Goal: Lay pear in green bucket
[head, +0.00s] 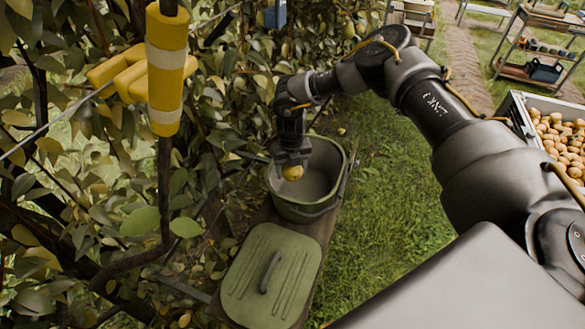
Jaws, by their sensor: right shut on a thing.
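The green bucket (338,203) stands upright and open on a wooden plank in the middle of the head view, and its pale inside shows. My right gripper (292,166) points down over the bucket's left part. It is shut on a yellow pear (292,173), which hangs at the mouth of the bucket. I cannot tell how far below the rim the pear is. The gripper's fingers partly cover the pear and the bucket's left rim. My left gripper is not in view.
A green lid (244,289) with a dark handle lies on the plank in front of the bucket. Leafy branches and a yellow padded post (167,70) fill the left. A crate of fruit (513,106) and a shelf rack (520,72) stand at right. Grass lies between.

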